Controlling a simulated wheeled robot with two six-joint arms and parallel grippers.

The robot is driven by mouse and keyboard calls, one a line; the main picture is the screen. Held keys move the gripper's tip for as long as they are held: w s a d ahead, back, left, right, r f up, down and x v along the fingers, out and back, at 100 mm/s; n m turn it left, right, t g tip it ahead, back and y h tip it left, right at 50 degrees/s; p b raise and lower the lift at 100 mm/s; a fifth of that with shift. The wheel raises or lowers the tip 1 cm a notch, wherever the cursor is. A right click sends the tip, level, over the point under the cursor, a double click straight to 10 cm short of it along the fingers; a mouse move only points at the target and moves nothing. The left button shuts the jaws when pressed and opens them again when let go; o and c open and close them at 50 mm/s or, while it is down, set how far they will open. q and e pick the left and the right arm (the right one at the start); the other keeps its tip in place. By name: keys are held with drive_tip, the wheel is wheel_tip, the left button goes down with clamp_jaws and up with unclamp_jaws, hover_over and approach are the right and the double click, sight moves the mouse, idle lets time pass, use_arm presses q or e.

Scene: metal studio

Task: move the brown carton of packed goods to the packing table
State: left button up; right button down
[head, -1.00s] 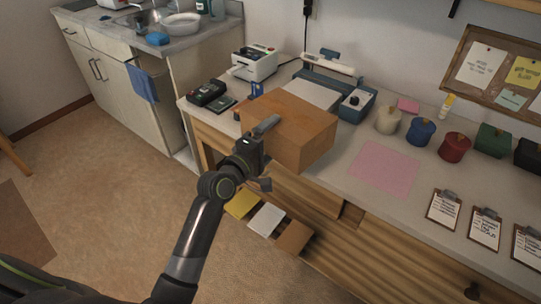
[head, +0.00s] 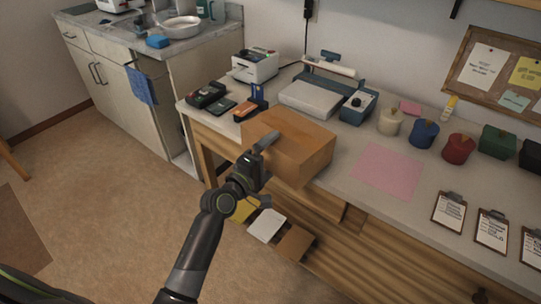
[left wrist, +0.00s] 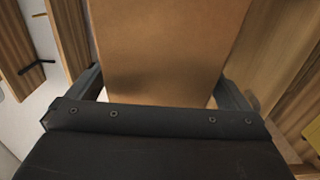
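The brown carton (head: 305,155) is at the front edge of the long bench (head: 340,200), and part of it juts out past that edge. I cannot tell whether it still touches the bench top. My left gripper (head: 264,168) is on the carton's near left end, one finger over the top and the other low down. In the left wrist view the carton (left wrist: 165,45) fills the space between the fingers of my left gripper (left wrist: 168,90). My right gripper is not in view. I cannot pick out a separate packing table.
A white label printer (head: 255,66), a scale (head: 312,98) and an orange-and-black handheld device (head: 250,110) stand behind the carton. Coloured canisters (head: 424,133), a pink sheet (head: 388,170) and clipboards (head: 449,212) lie to the right. Open floor (head: 100,190) is at left.

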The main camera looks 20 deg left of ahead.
use_arm(q)
drive_tip(key=shift+r, duration=0.1)
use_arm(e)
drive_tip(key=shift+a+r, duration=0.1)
use_arm(q)
drive_tip(key=shift+s+r, duration=0.1)
drive_tip(key=shift+s, duration=0.05)
drive_tip(key=v, duration=1.1)
drive_tip(key=shift+s+a, duration=0.15)
drive_tip(key=shift+s, duration=0.25)
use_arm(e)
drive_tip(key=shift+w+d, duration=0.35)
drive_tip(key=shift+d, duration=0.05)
